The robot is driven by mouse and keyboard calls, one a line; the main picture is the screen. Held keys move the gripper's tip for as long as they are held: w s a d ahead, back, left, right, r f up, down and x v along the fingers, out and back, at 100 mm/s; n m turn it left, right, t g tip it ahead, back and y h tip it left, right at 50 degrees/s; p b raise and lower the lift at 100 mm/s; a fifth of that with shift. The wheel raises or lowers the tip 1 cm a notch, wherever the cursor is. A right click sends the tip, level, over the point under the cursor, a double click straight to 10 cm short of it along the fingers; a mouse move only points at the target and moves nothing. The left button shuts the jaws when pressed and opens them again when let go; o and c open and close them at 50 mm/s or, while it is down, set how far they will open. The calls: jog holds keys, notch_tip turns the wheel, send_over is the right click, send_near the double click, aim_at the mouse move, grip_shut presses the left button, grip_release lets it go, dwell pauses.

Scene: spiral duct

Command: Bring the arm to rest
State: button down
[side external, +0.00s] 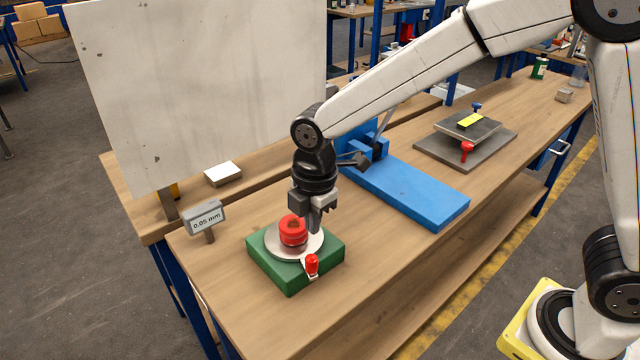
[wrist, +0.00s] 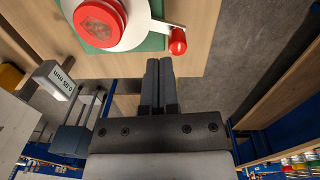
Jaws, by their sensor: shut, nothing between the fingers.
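My gripper (side external: 315,224) hangs pointing down above the wooden bench, just behind and to the right of a red round part (side external: 292,230). Its fingers are together and empty; in the wrist view the two fingertips (wrist: 159,62) lie side by side. The red part sits on a pale round plate (side external: 317,245) on a green base (side external: 292,280). A small red-knobbed lever (side external: 312,264) sticks out at the front of the plate. In the wrist view the red part (wrist: 98,22) and the red knob (wrist: 177,42) lie beyond the fingertips, apart from them.
A small display reading 0.05 mm (side external: 205,217) stands left of the green base. A blue fixture (side external: 420,200) lies to the right, with a grey plate stack (side external: 440,150) with red and blue knobs farther right. A white board (side external: 200,80) rises behind. The front bench strip is clear.

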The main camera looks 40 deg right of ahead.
jog(key=s+d+f+m+t, duration=0.1)
jog(key=s+d+m, duration=0.4)
jog(key=d+m, duration=0.3)
jog(key=s+d+f+m+t, duration=0.1)
jog(key=s+d+f+m, duration=0.1)
jog(key=s+d+m, duration=0.4)
jog(key=d+m, duration=0.2)
jog(key=m, duration=0.2)
jog(key=shift+s+f+m, duration=0.15)
jog(key=shift+f+m, duration=0.15)
